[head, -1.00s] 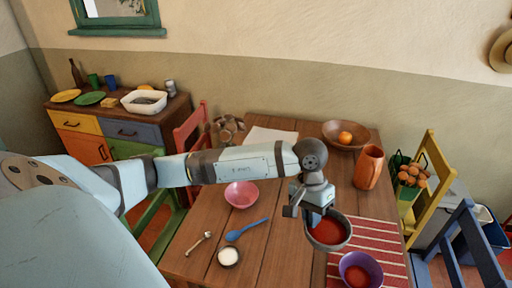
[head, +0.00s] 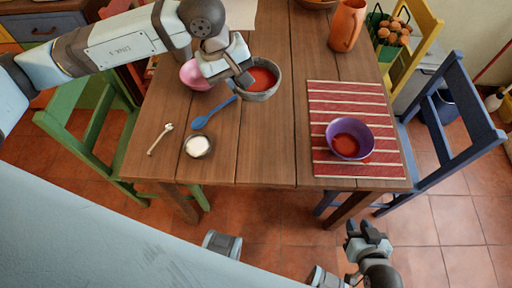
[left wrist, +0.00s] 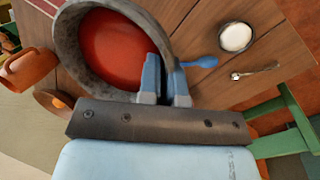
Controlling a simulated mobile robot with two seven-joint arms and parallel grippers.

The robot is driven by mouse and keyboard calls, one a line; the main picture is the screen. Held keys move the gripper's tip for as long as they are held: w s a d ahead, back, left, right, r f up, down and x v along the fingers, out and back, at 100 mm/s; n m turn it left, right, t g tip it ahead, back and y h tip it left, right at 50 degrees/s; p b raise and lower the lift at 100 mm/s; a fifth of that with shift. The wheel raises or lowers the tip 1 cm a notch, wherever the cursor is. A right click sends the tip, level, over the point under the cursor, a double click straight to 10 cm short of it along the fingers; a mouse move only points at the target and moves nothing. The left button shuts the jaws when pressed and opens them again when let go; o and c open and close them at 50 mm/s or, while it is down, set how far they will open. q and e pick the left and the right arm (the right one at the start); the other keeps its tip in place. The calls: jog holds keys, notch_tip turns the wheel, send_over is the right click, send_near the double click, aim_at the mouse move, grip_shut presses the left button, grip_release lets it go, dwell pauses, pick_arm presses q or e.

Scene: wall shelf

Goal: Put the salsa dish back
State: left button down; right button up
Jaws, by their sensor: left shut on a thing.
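A grey stone-like dish of red salsa (head: 273,92) is held by its rim in my left gripper (head: 244,80), over the table's left part, close to the pink bowl. In the left wrist view the dish (left wrist: 72,62) is at upper left, and the blue fingers of my left gripper (left wrist: 165,82) are shut on its rim. I cannot tell its height over the table. A purple bowl (head: 332,136) with red contents stands on the striped mat (head: 330,100). My right gripper (head: 366,232) is low in front of the table, with nothing seen in it; its finger gap is unclear.
The wooden table (head: 265,150) has free room between the dish and the mat. A pink bowl (head: 196,76), blue spoon (head: 203,121), small white-filled bowl (head: 198,145) and small spoon (head: 158,140) are at left. An orange jug (head: 346,25) stands behind. Chairs flank the table.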

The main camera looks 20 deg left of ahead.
pick_arm(q)
jog(key=shift+s+d+f+n+b, duration=0.2)
jog(key=shift+d+f+n+b, duration=0.2)
jog(key=shift+f+n+b, duration=0.25)
jog(key=shift+f, duration=0.3)
notch_tip(320, 180, down, 14)
jog(key=shift+f, duration=2.7)
jog(key=shift+f+b, duration=0.15)
jog(key=shift+b, duration=0.2)
jog(key=c, duration=1.3)
grip_release()
